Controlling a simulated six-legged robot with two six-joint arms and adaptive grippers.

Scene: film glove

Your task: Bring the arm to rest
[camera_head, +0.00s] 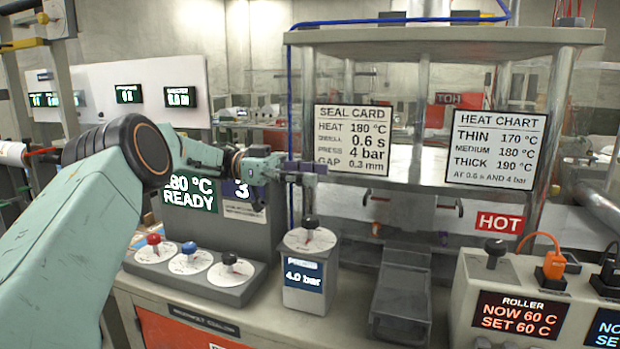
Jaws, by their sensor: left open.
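My left arm comes in from the left, and its gripper (312,172) is at the middle of the view. The gripper is open and empty. It is above the pressure dial box (303,275), whose screen reads 4.0 bar and whose black knob (310,222) stands just below the fingers. I cannot tell whether the fingers touch the knob. The arm partly covers the green screen (190,193), which shows 80 °C READY with its first digit hidden. My right gripper is not in view.
A three-dial panel (200,285) with red, blue and black knobs sits at left. The sealing press frame (450,40) carries a SEAL CARD (352,140) and HEAT CHART (494,147). A HOT sign (500,222) hangs at right, above the roller control box (520,300).

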